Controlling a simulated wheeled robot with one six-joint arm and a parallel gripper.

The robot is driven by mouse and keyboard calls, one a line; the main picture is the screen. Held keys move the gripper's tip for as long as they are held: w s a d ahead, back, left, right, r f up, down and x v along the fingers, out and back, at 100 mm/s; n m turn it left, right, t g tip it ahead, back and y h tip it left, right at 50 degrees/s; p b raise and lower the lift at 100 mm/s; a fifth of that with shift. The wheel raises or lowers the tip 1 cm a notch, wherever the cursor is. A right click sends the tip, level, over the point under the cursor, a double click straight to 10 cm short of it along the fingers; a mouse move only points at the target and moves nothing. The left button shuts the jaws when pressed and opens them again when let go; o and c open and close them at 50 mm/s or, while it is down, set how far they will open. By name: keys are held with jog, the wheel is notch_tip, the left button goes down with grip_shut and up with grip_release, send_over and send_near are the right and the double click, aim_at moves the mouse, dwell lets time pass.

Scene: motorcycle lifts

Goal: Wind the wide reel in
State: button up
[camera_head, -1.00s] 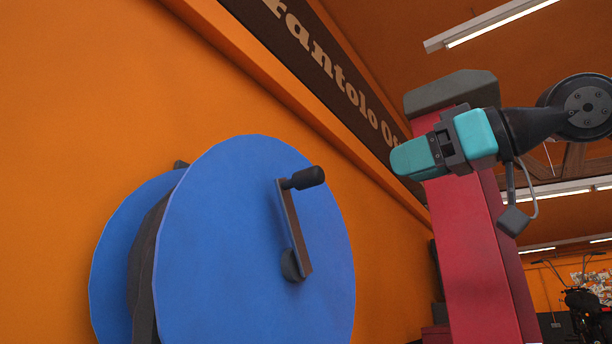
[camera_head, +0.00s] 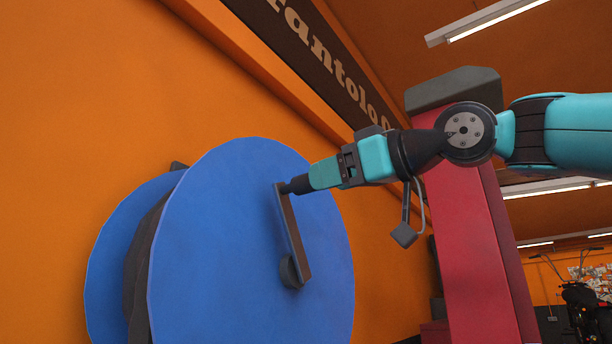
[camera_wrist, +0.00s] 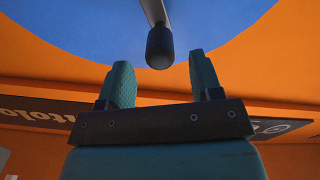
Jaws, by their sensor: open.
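The wide reel (camera_head: 225,250) is a large blue disc pair with a dark hub between, mounted by the orange wall. Its crank arm (camera_head: 291,235) slants up from a dark pivot at the disc's middle. The black crank handle (camera_head: 297,186) sticks out from the crank's upper end, partly hidden by my gripper (camera_head: 312,180) in the head view. In the wrist view my gripper (camera_wrist: 160,82) is open, with its two teal fingers on either side of the line of the handle (camera_wrist: 160,46). The handle's end lies between or just beyond the fingertips, and no finger visibly touches it.
A red lift column (camera_head: 475,240) with a dark top stands right of the reel, behind my arm. The orange wall (camera_head: 100,90) is close behind the reel. A motorcycle (camera_head: 582,305) stands far back at the right.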

aim_at(307, 193)
jog(key=p+x, duration=0.1)
jog(key=x, duration=0.4)
jog(key=shift+w+p, duration=0.1)
jog(key=shift+p, duration=0.2)
